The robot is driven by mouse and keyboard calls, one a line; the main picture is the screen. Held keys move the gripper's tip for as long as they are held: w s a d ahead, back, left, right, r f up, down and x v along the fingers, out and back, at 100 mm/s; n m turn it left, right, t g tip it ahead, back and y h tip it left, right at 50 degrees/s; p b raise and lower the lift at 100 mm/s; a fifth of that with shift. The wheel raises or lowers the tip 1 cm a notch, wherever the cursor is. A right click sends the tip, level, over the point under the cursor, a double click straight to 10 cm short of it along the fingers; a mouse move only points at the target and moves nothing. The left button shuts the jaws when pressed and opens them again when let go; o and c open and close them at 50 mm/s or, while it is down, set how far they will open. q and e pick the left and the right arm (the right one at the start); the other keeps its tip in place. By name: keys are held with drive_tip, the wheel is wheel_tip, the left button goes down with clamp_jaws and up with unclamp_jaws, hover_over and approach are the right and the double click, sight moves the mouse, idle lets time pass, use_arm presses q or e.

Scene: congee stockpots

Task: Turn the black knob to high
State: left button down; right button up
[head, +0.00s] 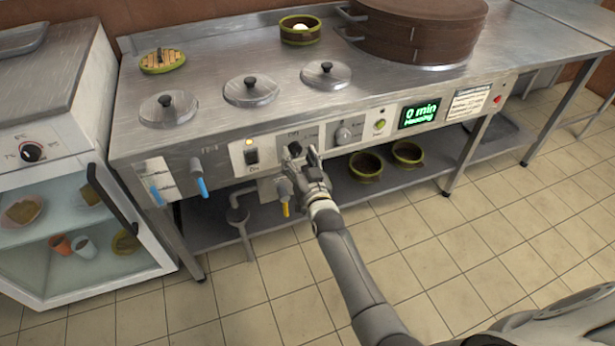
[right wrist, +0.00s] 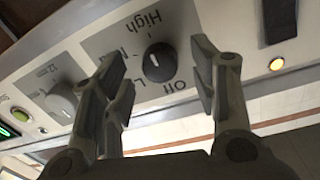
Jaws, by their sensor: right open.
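The black knob (right wrist: 158,62) is on the steel counter's front panel, on a grey label plate with "High" and "Off" printed around it. In the right wrist view the plate appears upside down. A small light mark shows on the knob, but I cannot tell its exact setting. My right gripper (head: 302,158) is at the panel, its open fingers (right wrist: 158,90) on either side of the knob with visible gaps. In the head view the knob (head: 294,148) is partly hidden by the gripper. My left gripper is not in view.
A light grey timer knob (head: 343,135) and a green display (head: 418,113) are right of the gripper. A black switch (head: 251,155) is to its left. Blue (head: 199,178) and yellow-handled (head: 285,208) taps hang below. A cabinet (head: 60,190) with another black knob stands left.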

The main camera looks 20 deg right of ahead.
drive_tip(key=s, duration=1)
drive_tip(key=shift+s+a, duration=0.1)
